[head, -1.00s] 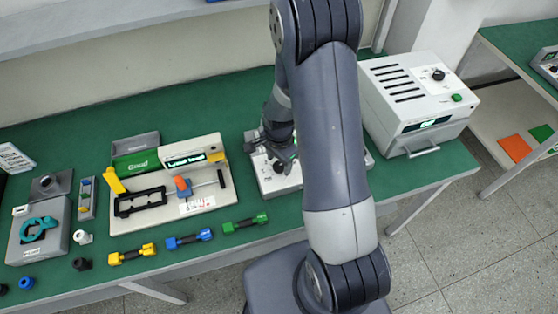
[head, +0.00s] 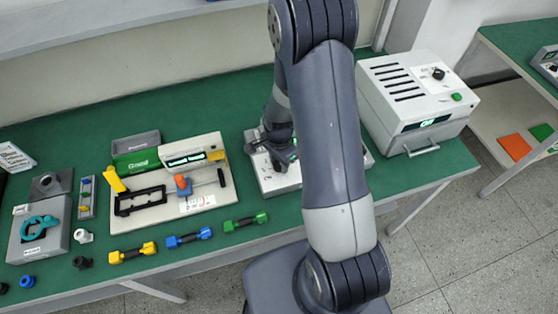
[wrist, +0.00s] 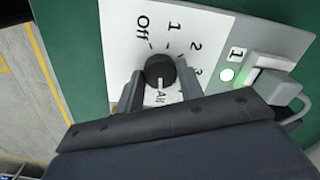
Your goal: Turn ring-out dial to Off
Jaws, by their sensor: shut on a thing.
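The ring-out dial (wrist: 158,66) is a round black knob on a white panel (wrist: 225,32) marked Off, 1, 2, 3 and All. Its pale pointer line appears to face the All mark, at the bottom of the wrist view. My gripper (wrist: 160,80) has a finger on each side of the knob and is shut on it. In the head view my gripper (head: 284,157) is down at the light grey ring-out box (head: 268,183), and it hides the dial there.
A green light and a light grey switch block (wrist: 270,65) are on the panel right of the dial. A white oven-like box (head: 420,90) stands to the right. A fixture board (head: 215,200) and several coloured dumbbell-shaped parts lie left.

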